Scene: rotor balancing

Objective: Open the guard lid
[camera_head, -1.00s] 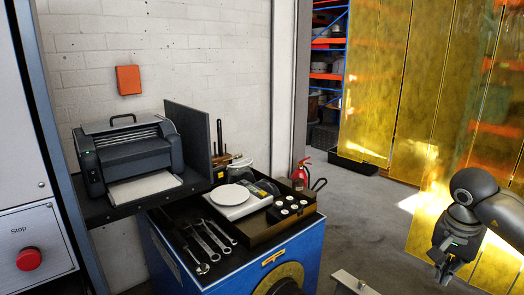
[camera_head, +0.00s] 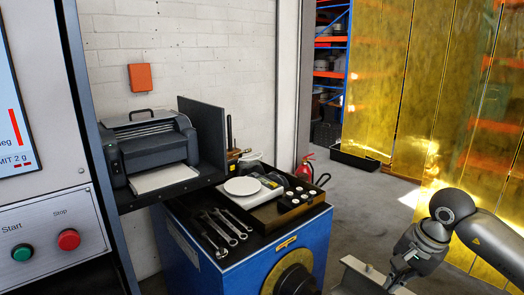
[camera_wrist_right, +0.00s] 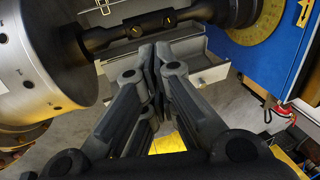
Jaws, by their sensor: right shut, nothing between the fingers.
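I cannot pick out the guard lid for certain in either view. My right gripper (camera_head: 396,281) is at the lower right of the head view, pointing down and to the left. In the right wrist view its two fingers (camera_wrist_right: 163,58) are together and empty. Beyond them are a dark shaft (camera_wrist_right: 140,30) and a large metal cylinder (camera_wrist_right: 45,65) on the left. A grey metal piece (camera_wrist_right: 212,74) lies behind the fingertips, apart from them as far as I can tell. My left gripper is out of view.
A control panel with a green Start button (camera_head: 22,253) and red Stop button (camera_head: 68,239) stands at the left. A blue machine (camera_head: 240,270) carries wrenches (camera_head: 222,230) and a scale (camera_head: 242,187). A printer (camera_head: 150,150) stands behind. Grey floor is clear at the middle right.

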